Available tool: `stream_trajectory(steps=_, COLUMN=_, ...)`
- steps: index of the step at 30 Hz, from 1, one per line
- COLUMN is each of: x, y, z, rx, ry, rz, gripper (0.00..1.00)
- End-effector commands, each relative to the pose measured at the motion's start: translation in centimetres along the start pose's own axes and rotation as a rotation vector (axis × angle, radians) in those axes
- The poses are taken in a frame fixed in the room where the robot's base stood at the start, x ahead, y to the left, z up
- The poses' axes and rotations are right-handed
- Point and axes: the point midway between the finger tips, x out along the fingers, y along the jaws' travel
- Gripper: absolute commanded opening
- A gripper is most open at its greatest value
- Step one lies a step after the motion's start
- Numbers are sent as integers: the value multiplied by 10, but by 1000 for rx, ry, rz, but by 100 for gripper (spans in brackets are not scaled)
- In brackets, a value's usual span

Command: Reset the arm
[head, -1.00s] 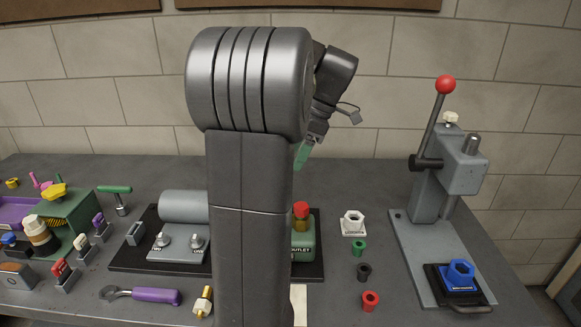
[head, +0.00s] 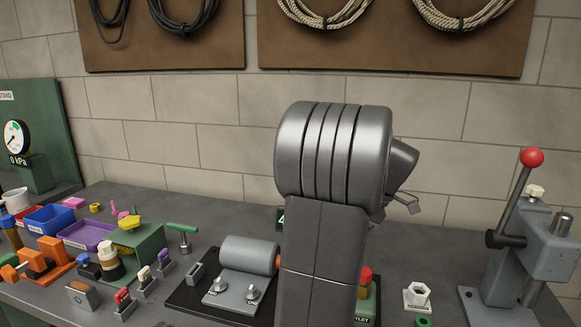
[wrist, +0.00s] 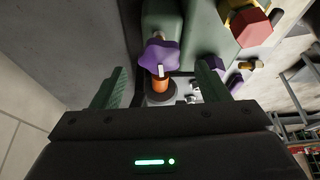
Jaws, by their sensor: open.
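My arm stands upright in the middle of the head view and hides much of the bench behind it. My gripper (wrist: 161,75) shows in the wrist view with its two green fingers wide apart. A purple star-shaped knob (wrist: 158,55) and an orange collar (wrist: 161,84) appear between the fingers, beyond them. The fingers do not close on anything. In the head view the fingers are hidden behind my arm.
A grey cylinder fixture (head: 249,252) stands left of my arm. Bins and small tools crowd the left. The wall behind holds rope boards (head: 390,50).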

Motion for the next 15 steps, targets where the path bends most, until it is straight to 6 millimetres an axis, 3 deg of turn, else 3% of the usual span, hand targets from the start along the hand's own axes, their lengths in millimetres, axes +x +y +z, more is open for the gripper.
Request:
stream_trajectory(steps=6, x=41, y=-1, z=0, rx=0, ry=1, rz=-3, gripper=68)
stream_trajectory(steps=15, x=66, y=0, z=0, rx=1, ry=0, rz=-1, gripper=68)
